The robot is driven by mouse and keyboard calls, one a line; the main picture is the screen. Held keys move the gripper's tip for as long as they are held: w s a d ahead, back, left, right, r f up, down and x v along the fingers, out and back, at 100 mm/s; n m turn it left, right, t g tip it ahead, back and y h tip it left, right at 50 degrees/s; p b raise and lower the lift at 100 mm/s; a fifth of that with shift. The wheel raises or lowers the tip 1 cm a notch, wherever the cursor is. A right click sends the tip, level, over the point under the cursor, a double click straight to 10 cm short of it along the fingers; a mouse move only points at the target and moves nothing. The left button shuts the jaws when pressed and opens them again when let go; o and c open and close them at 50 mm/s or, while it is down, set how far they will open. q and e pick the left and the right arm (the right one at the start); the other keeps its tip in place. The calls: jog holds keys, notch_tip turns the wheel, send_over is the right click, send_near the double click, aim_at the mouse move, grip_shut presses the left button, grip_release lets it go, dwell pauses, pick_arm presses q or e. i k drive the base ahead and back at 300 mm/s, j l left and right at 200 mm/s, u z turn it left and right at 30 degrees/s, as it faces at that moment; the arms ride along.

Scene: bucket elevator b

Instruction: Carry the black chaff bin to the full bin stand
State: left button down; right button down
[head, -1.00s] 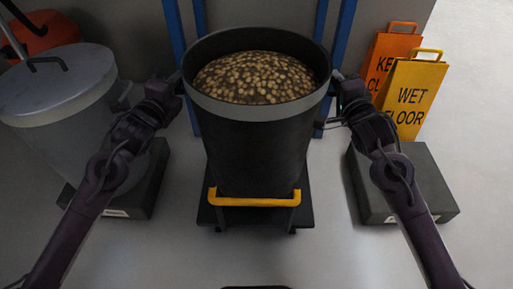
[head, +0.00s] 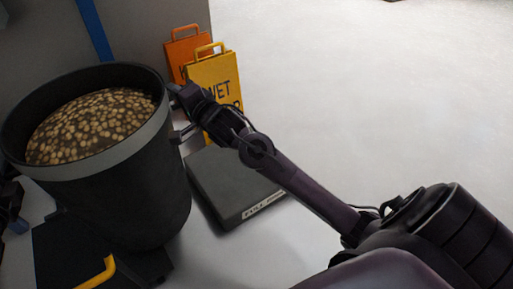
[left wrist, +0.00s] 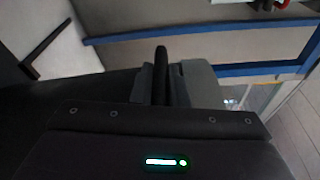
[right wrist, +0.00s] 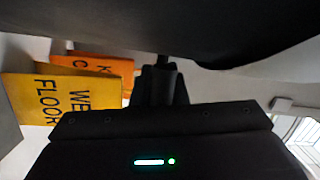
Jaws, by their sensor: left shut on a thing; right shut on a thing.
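The black chaff bin (head: 125,195), with a grey rim band and brown-tan pellets inside, is at the left of the head view. My right gripper (head: 174,92) is shut on its right-hand handle; the right wrist view also shows the gripper (right wrist: 162,68) under the dark bin wall. My left gripper (left wrist: 161,72) is shut on a black handle bar in the left wrist view. The full bin stand (head: 236,190), a low dark block with a white label reading "FULL", lies just right of the bin, its top bare. The bin's underside is hidden, so any gap below is unclear.
A yellow wet floor sign (head: 217,80) and an orange sign (head: 182,45) stand behind the stand by the wall. The pale floor to the right is clear.

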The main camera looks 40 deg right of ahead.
aim_at(239, 165)
jog(key=l, duration=1.85)
